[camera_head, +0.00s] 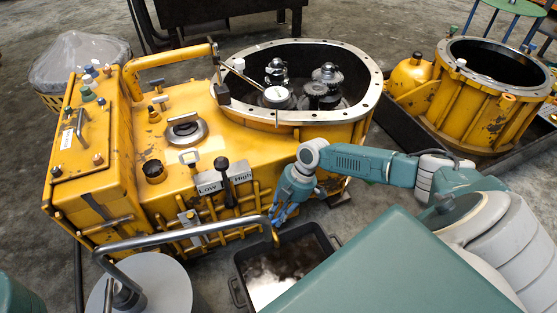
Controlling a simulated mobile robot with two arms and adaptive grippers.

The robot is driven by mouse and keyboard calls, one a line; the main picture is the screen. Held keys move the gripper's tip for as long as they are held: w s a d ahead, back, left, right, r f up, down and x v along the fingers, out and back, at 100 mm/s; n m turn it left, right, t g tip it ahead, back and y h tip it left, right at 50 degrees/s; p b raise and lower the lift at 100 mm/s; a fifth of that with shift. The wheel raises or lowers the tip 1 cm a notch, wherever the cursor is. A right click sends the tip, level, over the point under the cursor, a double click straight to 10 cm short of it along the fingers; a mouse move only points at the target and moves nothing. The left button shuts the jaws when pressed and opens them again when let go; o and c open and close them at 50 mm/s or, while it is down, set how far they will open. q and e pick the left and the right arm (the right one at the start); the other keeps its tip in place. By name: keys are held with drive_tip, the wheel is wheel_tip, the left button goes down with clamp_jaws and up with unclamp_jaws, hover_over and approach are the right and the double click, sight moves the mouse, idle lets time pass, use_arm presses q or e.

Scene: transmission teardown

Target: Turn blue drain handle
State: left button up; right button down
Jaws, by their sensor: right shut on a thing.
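The big yellow transmission housing (165,150) stands at the centre left, with a round open bell end at its upper right. My right gripper (279,209) reaches down to the housing's lower front side, just below the bell end. It is shut on a small blue part at its fingertips, which looks like the blue drain handle (276,217). The fingers hide most of this handle, so its angle cannot be told. My left gripper is not in view.
A black bin (240,288) with a shiny, wet-looking bottom stands below my right gripper. A bent metal pipe (190,238) with an orange tip passes close to the gripper's left. A second yellow housing (465,110) sits in a dark tray at the upper right.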

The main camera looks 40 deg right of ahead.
idle(0.4)
drive_tip(key=c, duration=1.6)
unclamp_jaws()
drive_tip(key=v, duration=1.2)
